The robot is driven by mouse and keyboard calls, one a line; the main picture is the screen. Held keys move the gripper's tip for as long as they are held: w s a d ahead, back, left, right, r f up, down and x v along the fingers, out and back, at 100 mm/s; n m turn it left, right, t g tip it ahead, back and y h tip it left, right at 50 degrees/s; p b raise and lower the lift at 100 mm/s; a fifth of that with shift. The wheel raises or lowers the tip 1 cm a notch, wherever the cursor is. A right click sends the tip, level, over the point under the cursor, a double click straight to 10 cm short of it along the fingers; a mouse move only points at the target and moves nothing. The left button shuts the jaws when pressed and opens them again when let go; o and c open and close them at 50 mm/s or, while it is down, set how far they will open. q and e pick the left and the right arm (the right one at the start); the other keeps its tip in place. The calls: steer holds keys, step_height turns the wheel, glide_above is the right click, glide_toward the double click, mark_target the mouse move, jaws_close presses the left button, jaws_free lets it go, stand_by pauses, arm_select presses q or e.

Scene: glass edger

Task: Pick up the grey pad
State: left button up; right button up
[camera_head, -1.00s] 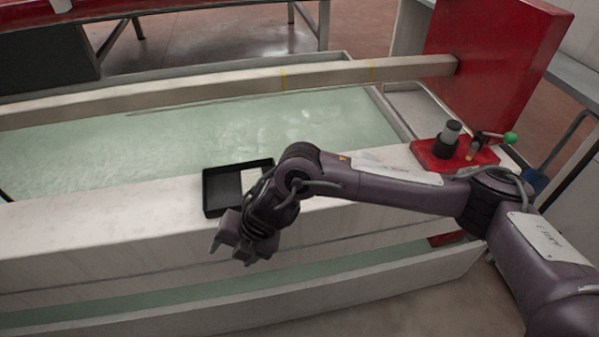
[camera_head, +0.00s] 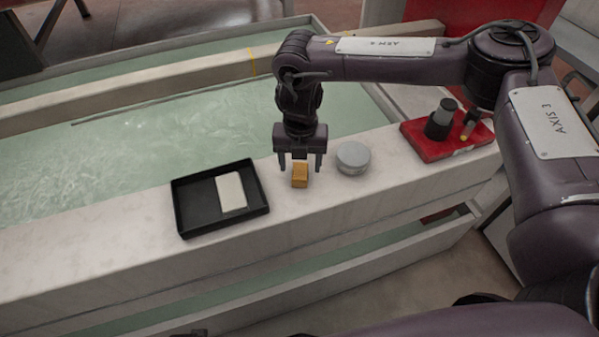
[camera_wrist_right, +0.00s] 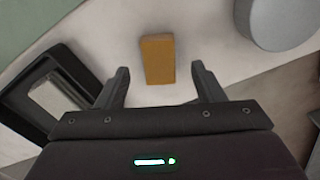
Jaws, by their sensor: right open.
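The round grey pad (camera_head: 353,158) is a short, light grey disc on the pale ledge. In the right wrist view, part of it shows at the upper right (camera_wrist_right: 284,20). My right gripper (camera_head: 301,166) points down just left of it, open and empty. An ochre block (camera_head: 300,181) stands on the ledge just below the fingertips. In the right wrist view it shows between and beyond the open fingers (camera_wrist_right: 158,60). My left gripper is not in view.
A black tray (camera_head: 182,225) with a whitish block (camera_head: 231,191) inside sits on the ledge at left. A red base (camera_head: 425,150) with dark fittings stands to the right. Behind the ledge is a trough of greenish water (camera_head: 110,140).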

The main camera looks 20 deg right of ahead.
mark_target(300, 171)
steer(key=shift+f, duration=1.6)
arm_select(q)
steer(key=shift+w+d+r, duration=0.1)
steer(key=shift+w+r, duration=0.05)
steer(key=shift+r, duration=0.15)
arm_select(e)
steer(key=shift+c, duration=0.3)
steer(key=c, duration=1)
steer(key=shift+w+r, duration=0.1)
steer(key=shift+r, duration=0.1)
